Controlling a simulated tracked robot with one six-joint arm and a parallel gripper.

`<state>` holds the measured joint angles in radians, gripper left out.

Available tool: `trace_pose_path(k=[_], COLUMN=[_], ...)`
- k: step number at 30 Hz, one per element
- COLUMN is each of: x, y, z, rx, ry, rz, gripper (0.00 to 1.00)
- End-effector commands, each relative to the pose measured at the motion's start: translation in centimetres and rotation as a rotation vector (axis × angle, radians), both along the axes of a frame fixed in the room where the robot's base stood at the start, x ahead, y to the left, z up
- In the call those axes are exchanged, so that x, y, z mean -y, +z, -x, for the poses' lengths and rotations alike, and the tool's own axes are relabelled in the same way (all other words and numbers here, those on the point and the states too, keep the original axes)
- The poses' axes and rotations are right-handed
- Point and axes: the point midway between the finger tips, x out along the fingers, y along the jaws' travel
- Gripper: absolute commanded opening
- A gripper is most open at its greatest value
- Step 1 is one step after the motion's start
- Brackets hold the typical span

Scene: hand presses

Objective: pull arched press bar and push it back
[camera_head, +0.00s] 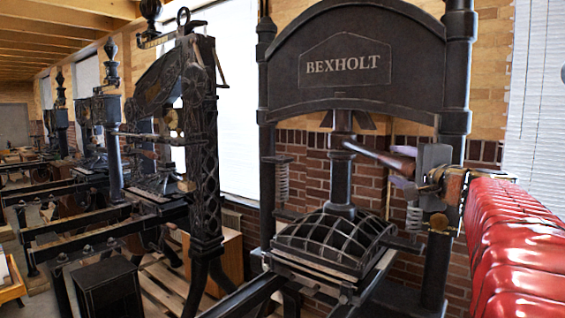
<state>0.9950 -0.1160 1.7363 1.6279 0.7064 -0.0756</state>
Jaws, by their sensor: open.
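The arched press (350,62) stands right of the middle, a dark iron frame with a rounded top marked BEXHOLT. Its press bar (365,152) is a light metal rod that runs from the central column to the right and ends in a brown wooden grip. My gripper (399,168) comes in from the right and is at the wooden grip. Its grey fingers are apart, with the grip's end between or just in front of them. I cannot tell whether they touch it. The grip's far end is partly hidden by my gripper.
Below the bar is a ribbed, domed platen (325,240) on a flat bed. The right upright (457,65) of the press is close to my gripper. A second ornate press (205,140) stands to the left, with more behind it. A brick wall (300,160) is behind.

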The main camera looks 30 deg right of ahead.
Motion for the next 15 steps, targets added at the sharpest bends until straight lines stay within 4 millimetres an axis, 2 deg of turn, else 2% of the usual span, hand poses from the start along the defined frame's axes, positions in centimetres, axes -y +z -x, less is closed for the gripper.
trace_pose_path(k=[3, 11, 15], x=[0.14, 0.22, 0.22], y=[0.03, 0.02, 0.02], z=[-0.57, -0.63, -0.61], rx=[0.0, 0.0, 0.0], ry=[0.0, -0.001, -0.001], rz=[0.0, 0.0, 0.0], gripper=[0.5, 0.5, 0.42])
